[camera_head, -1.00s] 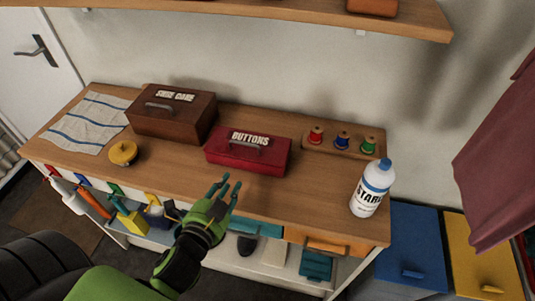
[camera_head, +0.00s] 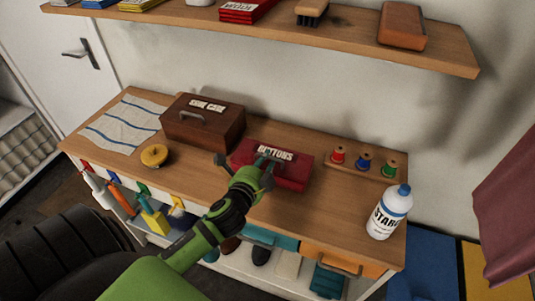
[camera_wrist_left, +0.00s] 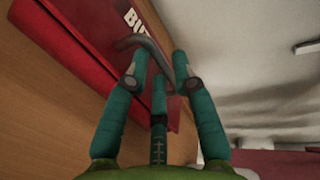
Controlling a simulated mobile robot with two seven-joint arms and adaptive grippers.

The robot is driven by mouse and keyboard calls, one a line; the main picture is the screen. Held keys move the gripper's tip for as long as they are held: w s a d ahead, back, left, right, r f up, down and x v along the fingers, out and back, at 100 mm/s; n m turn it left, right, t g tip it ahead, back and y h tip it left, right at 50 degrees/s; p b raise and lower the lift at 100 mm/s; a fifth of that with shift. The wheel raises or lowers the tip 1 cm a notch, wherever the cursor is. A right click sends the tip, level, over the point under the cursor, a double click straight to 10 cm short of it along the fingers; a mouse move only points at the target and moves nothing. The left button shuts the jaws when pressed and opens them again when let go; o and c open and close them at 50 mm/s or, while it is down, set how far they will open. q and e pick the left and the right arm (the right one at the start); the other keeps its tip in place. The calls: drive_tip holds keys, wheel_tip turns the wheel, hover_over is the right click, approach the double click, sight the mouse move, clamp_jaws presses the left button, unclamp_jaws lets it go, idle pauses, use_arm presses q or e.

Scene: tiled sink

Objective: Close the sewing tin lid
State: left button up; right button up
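The red tin marked BUTTONS (camera_head: 298,174) sits on the wooden worktop, its lid looking down on its body. The handle and part of the label are partly covered by my left gripper (camera_head: 246,165). That gripper is over the tin's near side with its fingers spread apart. In the left wrist view, the tin (camera_wrist_left: 90,50) fills the upper left, and its grey curved handle (camera_wrist_left: 148,46) passes by the fingertips of my left gripper (camera_wrist_left: 158,68). I cannot tell whether they touch it. My right gripper is not in view.
A brown SHOE CARE box (camera_head: 205,125) stands left of the tin. A yellow round item (camera_head: 155,155) and a striped cloth (camera_head: 120,125) lie further left. Thread spools (camera_head: 363,162) and a white starch bottle (camera_head: 388,214) are right. A shelf (camera_head: 280,32) hangs above.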

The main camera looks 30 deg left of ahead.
use_arm(q)
drive_tip(key=shift+x, duration=1.2)
drive_tip(key=shift+s+f, duration=0.1)
clamp_jaws()
drive_tip(key=shift+s+f, duration=0.1)
drive_tip(key=shift+f, duration=0.2)
unclamp_jaws()
drive_tip(key=shift+d, duration=0.1)
drive_tip(key=v, duration=1.2)
